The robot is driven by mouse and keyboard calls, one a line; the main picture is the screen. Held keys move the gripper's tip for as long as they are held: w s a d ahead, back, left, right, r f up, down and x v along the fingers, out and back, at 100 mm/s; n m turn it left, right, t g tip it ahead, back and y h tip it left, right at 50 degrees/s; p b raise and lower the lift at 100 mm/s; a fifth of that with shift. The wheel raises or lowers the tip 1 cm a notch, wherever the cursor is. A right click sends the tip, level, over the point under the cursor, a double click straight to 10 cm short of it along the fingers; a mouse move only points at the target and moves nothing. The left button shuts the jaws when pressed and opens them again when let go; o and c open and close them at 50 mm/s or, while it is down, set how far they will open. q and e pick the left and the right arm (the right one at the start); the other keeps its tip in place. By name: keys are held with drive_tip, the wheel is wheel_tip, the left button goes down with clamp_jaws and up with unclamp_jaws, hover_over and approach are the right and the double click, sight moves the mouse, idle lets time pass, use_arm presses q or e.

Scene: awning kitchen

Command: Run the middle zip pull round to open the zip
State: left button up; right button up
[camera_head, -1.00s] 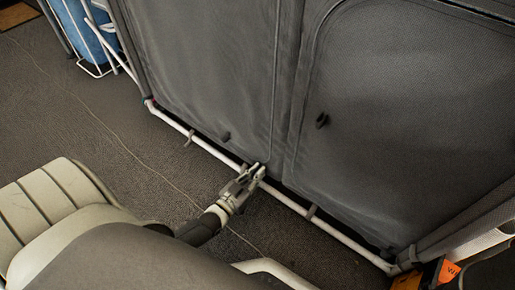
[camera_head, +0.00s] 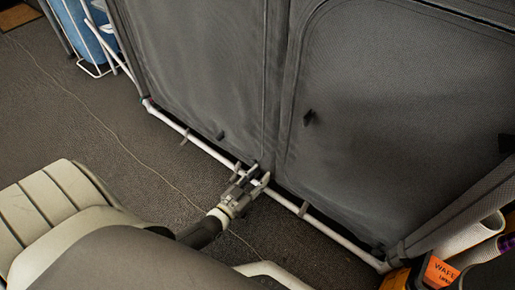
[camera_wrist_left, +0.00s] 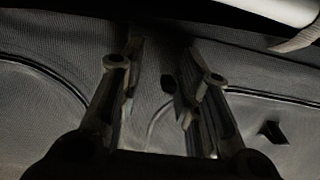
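The grey fabric cabinet has a left door panel (camera_head: 185,70) and a right door panel (camera_head: 400,110), with curved zip lines. A dark pull (camera_head: 220,135) hangs low on the left panel, and another (camera_head: 309,117) sits on the right panel. My left gripper (camera_head: 260,175) is at the cabinet's bottom edge, near the seam between the panels. In the left wrist view its fingers (camera_wrist_left: 155,85) are apart, with a small dark tab (camera_wrist_left: 168,82), probably the middle zip pull, in the gap. I cannot tell whether they touch it. Another pull (camera_wrist_left: 272,132) shows at right. My right gripper is not in view.
A white tube (camera_head: 205,148) runs along the cabinet's foot, close to my left gripper. An orange box (camera_head: 440,271) and rolled items (camera_head: 475,235) stand at the lower right. A blue item in a white rack (camera_head: 88,35) is at the upper left. A thin cord (camera_head: 120,140) crosses the floor.

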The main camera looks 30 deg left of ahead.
use_arm(q)
drive_tip(key=shift+a, duration=0.1)
drive_tip(key=shift+s, duration=0.1)
drive_tip(key=s, duration=1.1)
drive_tip(key=shift+s+a, duration=0.35)
drive_tip(key=shift+a, duration=0.1)
